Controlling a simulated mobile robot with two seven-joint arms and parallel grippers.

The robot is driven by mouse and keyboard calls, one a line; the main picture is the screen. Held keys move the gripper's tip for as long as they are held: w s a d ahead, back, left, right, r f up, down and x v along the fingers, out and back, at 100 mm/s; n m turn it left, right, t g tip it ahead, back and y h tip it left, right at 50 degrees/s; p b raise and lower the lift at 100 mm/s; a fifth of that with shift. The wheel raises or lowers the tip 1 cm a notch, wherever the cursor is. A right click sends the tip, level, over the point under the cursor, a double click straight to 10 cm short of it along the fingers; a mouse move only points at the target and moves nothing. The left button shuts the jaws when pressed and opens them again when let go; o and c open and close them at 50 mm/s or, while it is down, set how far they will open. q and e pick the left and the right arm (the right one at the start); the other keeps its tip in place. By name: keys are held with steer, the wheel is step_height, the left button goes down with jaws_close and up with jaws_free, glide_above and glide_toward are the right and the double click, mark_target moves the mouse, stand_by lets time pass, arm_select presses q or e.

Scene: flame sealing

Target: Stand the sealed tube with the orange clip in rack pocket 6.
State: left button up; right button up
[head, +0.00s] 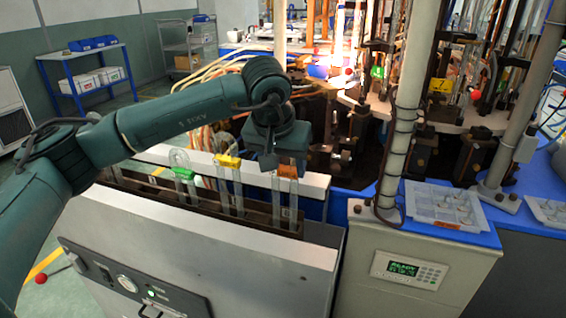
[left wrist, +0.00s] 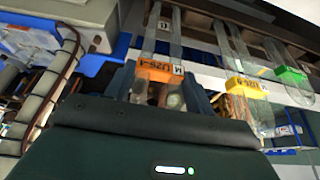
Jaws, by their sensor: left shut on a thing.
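The sealed tube with the orange clip (head: 288,171) is a clear U-shaped glass tube, upright, its legs hanging at the right end of the long brown rack (head: 262,222). My left gripper (head: 282,160) is shut on it near the clip from above. In the left wrist view the orange clip (left wrist: 160,76) sits between the fingers (left wrist: 160,92), and the legs run toward the rack. Whether the legs are fully down in a pocket cannot be told. Pocket numbers are not readable. My right gripper is not in view.
A yellow-clipped tube (head: 228,162) and a green-clipped tube (head: 184,174) stand in the rack left of the orange one. The rack is on a grey cabinet (head: 200,225). A pole (head: 402,110) and a tray of parts (head: 445,208) stand to the right.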

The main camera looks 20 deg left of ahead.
arm_select(q)
steer(key=o, duration=1.1)
steer(key=shift+o, duration=1.3)
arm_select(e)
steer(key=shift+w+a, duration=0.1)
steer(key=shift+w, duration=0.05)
arm_select(q)
steer(key=v, duration=1.3)
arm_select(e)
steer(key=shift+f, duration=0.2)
arm_select(q)
steer(key=shift+r, duration=0.15)
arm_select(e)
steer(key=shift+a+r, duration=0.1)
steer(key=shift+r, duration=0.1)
